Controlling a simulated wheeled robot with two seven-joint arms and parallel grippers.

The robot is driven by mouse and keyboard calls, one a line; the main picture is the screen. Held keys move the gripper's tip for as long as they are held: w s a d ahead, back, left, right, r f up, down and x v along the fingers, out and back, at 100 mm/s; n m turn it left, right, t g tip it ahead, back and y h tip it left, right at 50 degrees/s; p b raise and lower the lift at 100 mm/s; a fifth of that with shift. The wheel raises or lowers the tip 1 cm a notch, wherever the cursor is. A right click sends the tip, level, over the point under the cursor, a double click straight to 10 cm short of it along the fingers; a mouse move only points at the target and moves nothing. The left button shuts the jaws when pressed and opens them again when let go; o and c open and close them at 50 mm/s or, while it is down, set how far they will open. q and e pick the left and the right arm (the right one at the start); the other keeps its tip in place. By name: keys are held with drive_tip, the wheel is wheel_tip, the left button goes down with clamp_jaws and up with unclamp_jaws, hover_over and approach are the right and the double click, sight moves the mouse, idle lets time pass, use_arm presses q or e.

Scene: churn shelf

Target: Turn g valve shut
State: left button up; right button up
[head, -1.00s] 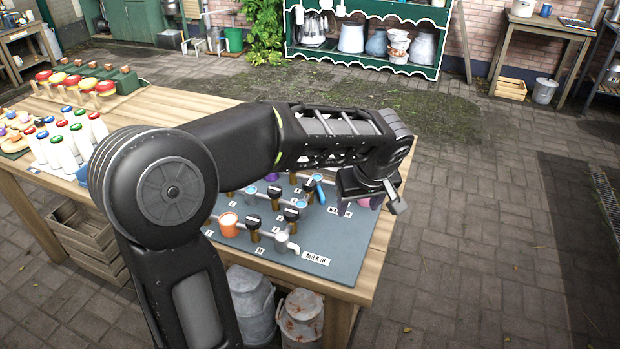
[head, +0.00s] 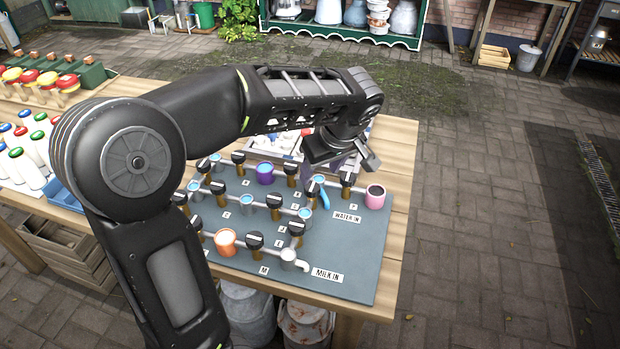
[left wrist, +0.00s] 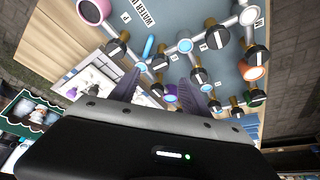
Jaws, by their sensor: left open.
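The valve board (head: 350,262) is a grey panel on the wooden table, with pipes, coloured cups and several valves with black handles. One valve (head: 312,188) stands by a blue lever near the board's middle right; another (head: 348,180) is beside the pink cup (head: 375,197). The small letter tags are mostly too small to read, so I cannot tell which valve is g. My left gripper (head: 338,163) is open and empty, above the board's back edge. In the left wrist view its purple fingers (left wrist: 162,84) are spread, with valves beyond and between them. My right gripper is not in view.
A white tray of small parts (head: 285,145) lies behind the board. Bottles with coloured caps (head: 28,160) and a green rack (head: 92,74) stand on the left of the table. Metal churns (head: 305,322) are under the table. Paving to the right is clear.

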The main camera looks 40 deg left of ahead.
sight(312, 187)
use_arm(q)
drive_tip(key=p+x, duration=0.1)
drive_tip(key=x, duration=0.7)
clamp_jaws()
idle(0.7)
